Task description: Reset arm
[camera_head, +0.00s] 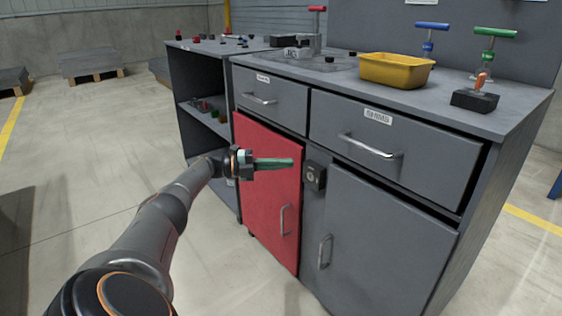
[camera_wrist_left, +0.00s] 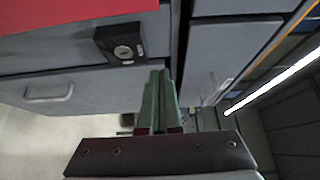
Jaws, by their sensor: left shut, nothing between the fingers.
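My left arm comes in from the lower left of the head view. My left gripper (camera_head: 288,163) has green fingers that are shut with nothing between them. It is held in front of the red door (camera_head: 268,205) of the grey cabinet, pointing right toward a small dark lock box (camera_head: 315,176). In the left wrist view the two green fingers (camera_wrist_left: 160,78) lie side by side, and the lock box (camera_wrist_left: 120,46) is up and left of them. Whether the fingers touch the cabinet cannot be told. My right gripper is in neither view.
The cabinet has drawers with metal handles (camera_head: 370,148) and a grey door (camera_head: 380,240). On its top stand a yellow bin (camera_head: 397,71), a black block (camera_head: 475,100) and blue and green T-handled tools. An open shelf unit (camera_head: 205,100) is at left.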

